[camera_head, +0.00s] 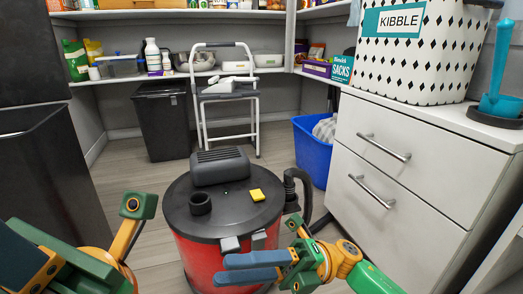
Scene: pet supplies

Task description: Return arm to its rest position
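My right gripper (222,270) is low in the middle of the view, in front of the red canister vacuum. Its two blue fingers lie side by side, pointing left, with no clear gap and nothing seen between them. My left arm (105,262) shows at the bottom left as green, orange and dark blue parts. It is cut off by the frame edge, and its fingertips cannot be made out.
A red vacuum (196,262) with a dark lid stands close in front. A white drawer unit (420,160) is at the right, a blue bin (312,155) beside it. A dark container (50,185) stands left. A step stool (228,105) is behind. Floor (140,180) is free between.

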